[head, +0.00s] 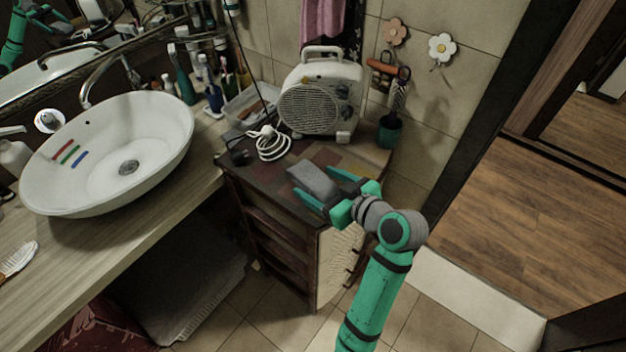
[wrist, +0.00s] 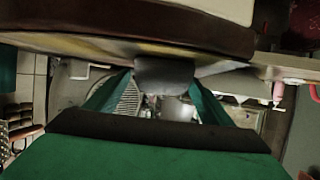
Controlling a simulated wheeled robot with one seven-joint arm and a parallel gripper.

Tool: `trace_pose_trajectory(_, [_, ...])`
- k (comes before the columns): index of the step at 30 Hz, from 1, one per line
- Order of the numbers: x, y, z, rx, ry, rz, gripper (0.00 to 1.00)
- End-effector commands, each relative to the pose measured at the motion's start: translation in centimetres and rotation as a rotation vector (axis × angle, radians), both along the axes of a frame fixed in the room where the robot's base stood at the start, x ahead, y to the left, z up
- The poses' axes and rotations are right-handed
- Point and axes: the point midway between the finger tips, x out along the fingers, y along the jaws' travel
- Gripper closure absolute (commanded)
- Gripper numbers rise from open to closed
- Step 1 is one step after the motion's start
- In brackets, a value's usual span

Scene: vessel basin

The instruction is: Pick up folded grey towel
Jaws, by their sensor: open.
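The folded grey towel (head: 314,180) is a small dark grey block over the top of the wooden cabinet (head: 262,178), near its front edge. My gripper (head: 316,183) is open, with one teal finger on each side of the towel. In the wrist view the towel (wrist: 164,76) shows as a grey shape between the tips of my open gripper (wrist: 161,78). I cannot tell whether either finger touches it. My gripper hides part of the cabinet top beside it.
A white fan heater (head: 320,98) stands behind the towel, with a coiled white cable (head: 272,146) to its left. A green pot (head: 389,133) is at the back right. A white basin (head: 110,150) is on the counter at left. Wooden floor (head: 520,215) is clear at right.

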Motion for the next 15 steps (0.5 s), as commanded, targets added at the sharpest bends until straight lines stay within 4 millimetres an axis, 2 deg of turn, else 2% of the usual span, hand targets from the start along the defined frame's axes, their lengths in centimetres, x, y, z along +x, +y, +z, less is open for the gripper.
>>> trace_pose_trajectory(6, [1.4,1.2,-0.8,0.001,-0.001,0.0,0.25])
trace_pose_trajectory(13, [1.5,1.3,-0.8,0.0,0.0,-0.001,0.25])
trace_pose_trajectory(14, [1.5,1.3,-0.8,0.0,0.0,-0.001,0.3])
trace_pose_trajectory(15, [1.5,1.3,-0.8,0.0,0.0,-0.001,0.39])
